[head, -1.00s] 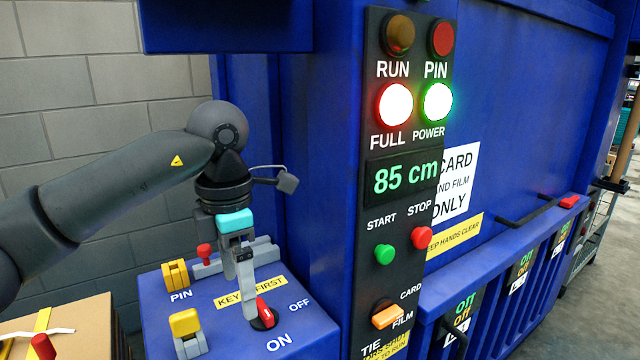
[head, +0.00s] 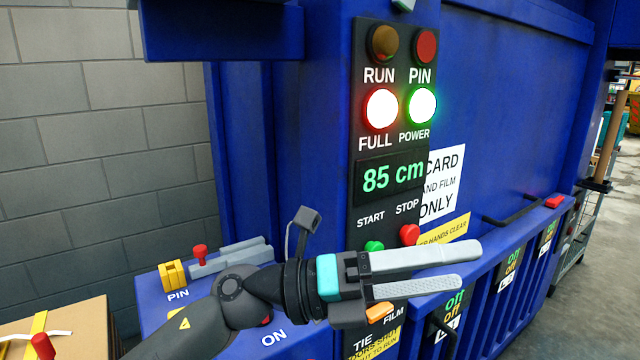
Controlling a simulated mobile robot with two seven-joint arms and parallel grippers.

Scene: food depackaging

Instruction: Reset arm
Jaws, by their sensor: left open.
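My left arm comes in from the lower left. Its gripper (head: 462,266) points to the right, with its two pale fingers apart and nothing between them. It is in front of the lower part of the black control panel (head: 350,240), and in the picture it overlaps the area just below the green start button (head: 374,247) and the red stop button (head: 409,234). The orange card/film switch (head: 379,312) shows just below the gripper. The arm hides most of the red key switch and the second yellow block. My right gripper is out of view.
The blue machine (head: 270,130) fills the middle and right. Its FULL lamp (head: 381,108) and POWER lamp (head: 421,105) are lit, and the display (head: 391,178) reads 85 cm. A cardboard box (head: 85,325) stands at the lower left. A black bar handle (head: 515,214) sticks out on the right.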

